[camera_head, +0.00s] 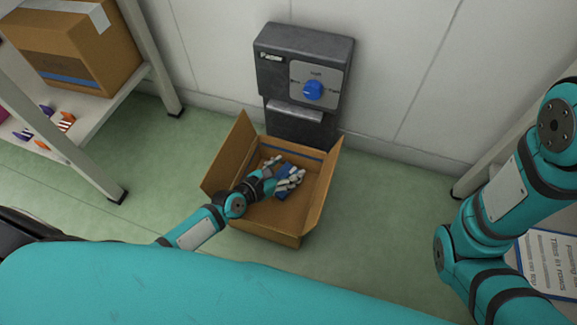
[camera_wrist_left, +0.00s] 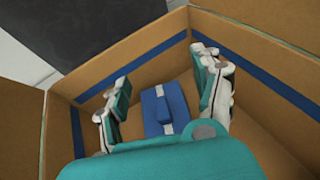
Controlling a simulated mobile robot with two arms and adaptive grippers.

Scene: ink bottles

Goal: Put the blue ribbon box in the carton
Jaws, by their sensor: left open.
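The open carton (camera_head: 265,226) stands on the floor with its flaps folded out, and its inner wall with a blue stripe shows in the left wrist view (camera_wrist_left: 245,65). The blue ribbon box (camera_head: 283,168) is inside the carton, partly hidden by my left gripper in the head view. In the left wrist view the blue box (camera_wrist_left: 158,110) with a pale band lies between the spread fingers, apparently on the carton's bottom. My left gripper (camera_head: 282,172) reaches into the carton and is open around the box, with gaps on both sides. My right gripper is out of view.
A dark machine (camera_head: 302,75) with a blue knob stands against the wall behind the carton. A shelf (camera_head: 90,118) at left holds a closed box (camera_head: 75,45) and small striped items. Green floor (camera_head: 375,200) is clear right of the carton.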

